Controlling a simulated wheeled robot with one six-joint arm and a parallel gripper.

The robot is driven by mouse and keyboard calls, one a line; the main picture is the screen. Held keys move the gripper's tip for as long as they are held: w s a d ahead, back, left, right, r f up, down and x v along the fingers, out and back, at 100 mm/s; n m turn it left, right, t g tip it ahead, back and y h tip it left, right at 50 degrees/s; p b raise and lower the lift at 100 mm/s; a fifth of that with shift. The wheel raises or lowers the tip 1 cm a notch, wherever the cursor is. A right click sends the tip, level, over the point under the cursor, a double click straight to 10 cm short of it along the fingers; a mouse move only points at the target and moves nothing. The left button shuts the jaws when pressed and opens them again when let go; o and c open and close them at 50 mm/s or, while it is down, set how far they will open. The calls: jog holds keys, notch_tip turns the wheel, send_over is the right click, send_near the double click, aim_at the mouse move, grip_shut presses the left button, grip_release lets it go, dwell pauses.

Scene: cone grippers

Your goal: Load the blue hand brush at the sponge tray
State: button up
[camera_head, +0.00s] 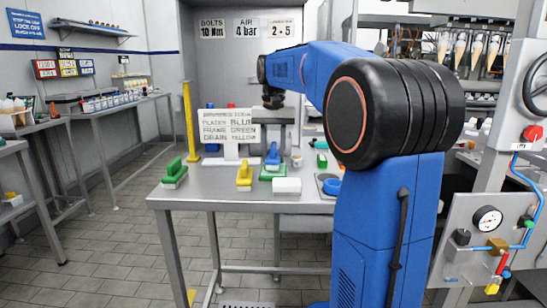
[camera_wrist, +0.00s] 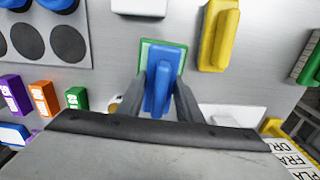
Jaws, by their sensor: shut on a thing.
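The blue hand brush (camera_wrist: 158,82) is between the two fingers of my gripper (camera_wrist: 158,92) in the wrist view, and the gripper is shut on it. A green flat piece (camera_wrist: 147,52) with a pale rim lies under the brush. I cannot tell whether the brush touches it. In the head view the blue brush (camera_head: 272,156) shows above the green piece (camera_head: 266,177) on the steel table. The fingers do not show clearly in the head view. I cannot tell for sure which item is the sponge tray.
A yellow brush (camera_head: 244,176) and a white block (camera_head: 287,186) are close by; a green brush (camera_head: 174,172) stands at the table's left. A lettered sign (camera_head: 229,127) stands behind. A plate with dark round spots (camera_wrist: 62,42) and small coloured boxes (camera_wrist: 42,97) show in the wrist view.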

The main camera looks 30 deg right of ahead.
jog(key=shift+r, duration=2.85)
